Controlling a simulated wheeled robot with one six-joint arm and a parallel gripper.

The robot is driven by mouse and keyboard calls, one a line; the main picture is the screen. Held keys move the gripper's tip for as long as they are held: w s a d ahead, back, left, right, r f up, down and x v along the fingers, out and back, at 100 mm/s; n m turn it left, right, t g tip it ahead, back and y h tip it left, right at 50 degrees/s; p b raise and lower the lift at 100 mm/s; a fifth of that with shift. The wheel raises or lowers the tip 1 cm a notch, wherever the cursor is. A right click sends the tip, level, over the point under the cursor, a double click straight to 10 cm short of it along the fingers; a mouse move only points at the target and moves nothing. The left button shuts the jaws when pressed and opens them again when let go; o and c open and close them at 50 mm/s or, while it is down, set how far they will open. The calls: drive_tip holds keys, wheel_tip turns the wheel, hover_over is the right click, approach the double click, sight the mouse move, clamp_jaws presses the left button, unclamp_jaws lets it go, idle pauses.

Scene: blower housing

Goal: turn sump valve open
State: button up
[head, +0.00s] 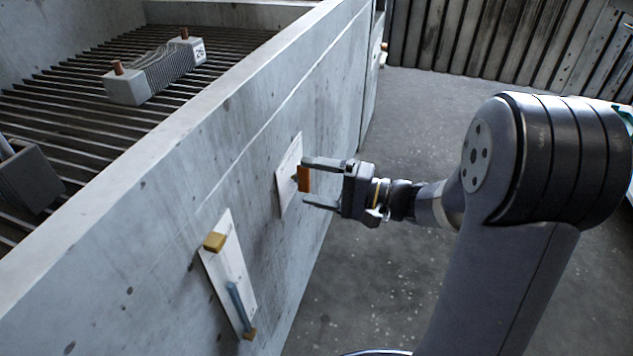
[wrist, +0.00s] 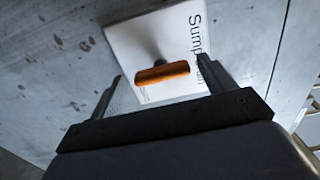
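In the wrist view, my gripper (wrist: 158,70) has a gap between each fingertip and the handle's ends. I cannot tell exactly how deep the handle sits between the fingers.
A second white plate (head: 228,262) on the same wall, nearer and lower left, carries a yellow-brown block (head: 215,242) and a blue-grey lever (head: 240,305). Behind the wall (head: 210,150), a grey block unit (head: 155,72) rests on slats. The floor (head: 400,280) right of the wall is clear.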

drive_tip(key=shift+o, duration=0.4)
drive_tip(key=shift+d, duration=0.1)
drive_tip(key=shift+d, duration=0.25)
drive_tip(key=p+v, duration=0.3)
drive_tip(key=v, duration=0.7)
drive_tip(key=shift+s, duration=0.1)
drive_tip(key=b+x, duration=0.3)
drive_tip(key=x, duration=0.6)
drive_tip(key=shift+a, duration=0.3)
drive_tip(key=shift+w+a+r, duration=0.1)
drive_tip(key=shift+w+a, duration=0.2)
drive_tip(key=shift+a, duration=0.2)
